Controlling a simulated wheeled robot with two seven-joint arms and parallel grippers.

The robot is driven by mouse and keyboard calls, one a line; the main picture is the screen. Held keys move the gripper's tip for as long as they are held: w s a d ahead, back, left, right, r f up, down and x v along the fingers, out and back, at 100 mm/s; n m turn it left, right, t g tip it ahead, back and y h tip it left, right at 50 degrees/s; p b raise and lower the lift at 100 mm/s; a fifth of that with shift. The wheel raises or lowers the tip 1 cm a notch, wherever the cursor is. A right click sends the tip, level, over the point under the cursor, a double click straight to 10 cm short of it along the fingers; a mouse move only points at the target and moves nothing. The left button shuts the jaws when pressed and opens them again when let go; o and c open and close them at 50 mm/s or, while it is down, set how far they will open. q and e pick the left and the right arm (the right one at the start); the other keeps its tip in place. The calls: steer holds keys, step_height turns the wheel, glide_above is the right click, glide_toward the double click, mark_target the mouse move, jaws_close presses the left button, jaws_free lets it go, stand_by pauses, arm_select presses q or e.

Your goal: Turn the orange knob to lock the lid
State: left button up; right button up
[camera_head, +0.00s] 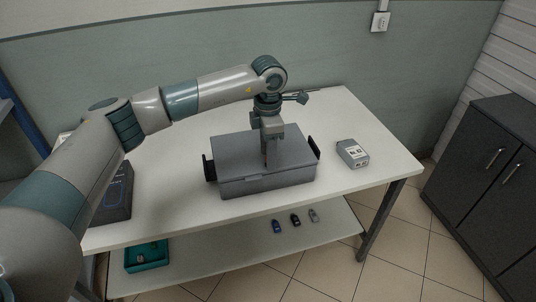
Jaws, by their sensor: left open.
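A grey box with a closed lid (232,152) stands on the white table, with a dark handle or bracket at each side. My left gripper (271,164) comes down from above over the lid, right of its middle. Its fingers point down and reach close to the lid. I cannot tell whether they touch it. The jaws are open, though their gap is hard to see from here. No orange knob shows; the gripper may hide it. My right gripper is not in view.
A small grey device (352,153) lies on the table right of the box. A dark case (115,197) is at the left, partly behind my arm. The lower shelf holds a teal tray (147,257) and several small items. A dark cabinet (490,180) stands at the right.

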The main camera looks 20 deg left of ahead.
arm_select(q)
step_height(320, 180, up, 17)
steer(key=b, duration=0.2)
steer(key=shift+b, duration=0.3)
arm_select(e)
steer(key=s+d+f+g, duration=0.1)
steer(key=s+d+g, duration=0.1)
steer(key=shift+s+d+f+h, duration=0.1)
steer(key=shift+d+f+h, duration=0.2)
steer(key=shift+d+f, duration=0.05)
arm_select(q)
steer(key=shift+s+f, duration=0.1)
steer(key=shift+f, duration=0.05)
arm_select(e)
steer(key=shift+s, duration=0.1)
